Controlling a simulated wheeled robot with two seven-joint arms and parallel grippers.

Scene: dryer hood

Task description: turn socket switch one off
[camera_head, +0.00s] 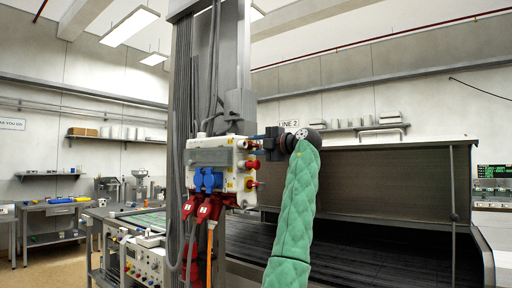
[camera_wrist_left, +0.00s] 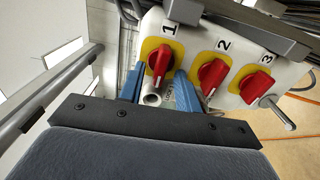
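The socket box (camera_head: 215,160) is mounted on a grey column, with red knobs on its right side. In the left wrist view the box shows three red rotary switches on yellow plates, numbered 1, 2 and 3. Switch one (camera_wrist_left: 161,60) is at the left, with its handle close to upright in the picture. My left gripper (camera_head: 262,143) is at the box's right side. In the wrist view its blue fingers (camera_wrist_left: 158,80) are apart, one on each side of switch one's handle. I cannot tell whether they touch it. My right gripper is not in view.
Switch two (camera_wrist_left: 212,76) and switch three (camera_wrist_left: 254,87) are close to the right of the fingers in the wrist view. A large dark hood (camera_head: 390,180) fills the right side.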

